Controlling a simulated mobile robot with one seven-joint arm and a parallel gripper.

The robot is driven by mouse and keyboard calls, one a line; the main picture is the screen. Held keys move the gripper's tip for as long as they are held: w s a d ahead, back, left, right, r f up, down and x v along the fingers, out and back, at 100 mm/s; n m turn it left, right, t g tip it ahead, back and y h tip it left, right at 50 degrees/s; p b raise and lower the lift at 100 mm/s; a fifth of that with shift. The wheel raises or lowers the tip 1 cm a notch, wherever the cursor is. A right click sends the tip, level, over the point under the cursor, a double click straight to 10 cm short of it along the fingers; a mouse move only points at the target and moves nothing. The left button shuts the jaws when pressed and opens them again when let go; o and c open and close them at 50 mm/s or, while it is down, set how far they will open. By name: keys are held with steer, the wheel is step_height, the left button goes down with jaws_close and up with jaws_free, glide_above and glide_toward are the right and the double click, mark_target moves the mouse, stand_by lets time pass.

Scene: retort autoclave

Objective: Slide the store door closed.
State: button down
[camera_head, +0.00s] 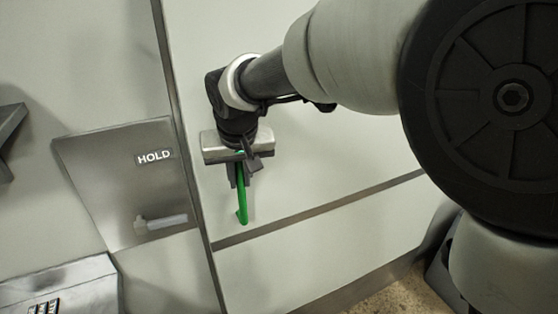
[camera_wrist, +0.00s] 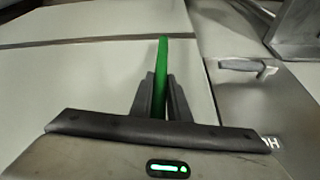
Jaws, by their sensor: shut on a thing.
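A green bar handle (camera_head: 242,205) stands upright on a large pale panel (camera_head: 310,165), which looks like the store door. My gripper (camera_head: 240,178) is shut on the upper part of the green handle, and the lower end hangs free below the fingers. In the wrist view, the green handle (camera_wrist: 161,70) sits between my two dark fingers (camera_wrist: 160,98) and sticks out past them. A dark vertical strip (camera_head: 183,130) runs along the panel's left edge. I cannot tell how far the door stands open.
Left of the strip is a grey panel (camera_head: 120,185) labelled HOLD, with a lever handle (camera_head: 162,222) that also shows in the wrist view (camera_wrist: 248,67). A grey box (camera_head: 60,288) is at the lower left. A dark horizontal rail (camera_head: 320,208) crosses below the gripper. Floor shows at bottom right.

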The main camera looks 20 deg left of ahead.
steer(key=shift+s+a, duration=0.15)
steer(key=shift+s, duration=0.05)
steer(key=c, duration=1.7)
jaws_free()
steer(key=shift+a, duration=0.1)
steer(key=shift+r, duration=0.1)
steer(key=shift+r, duration=0.35)
steer(key=p+v, duration=0.1)
steer(key=v, duration=1.5)
steer(key=shift+s+r, duration=0.15)
steer(key=shift+r, duration=0.1)
steer(key=shift+d, duration=0.25)
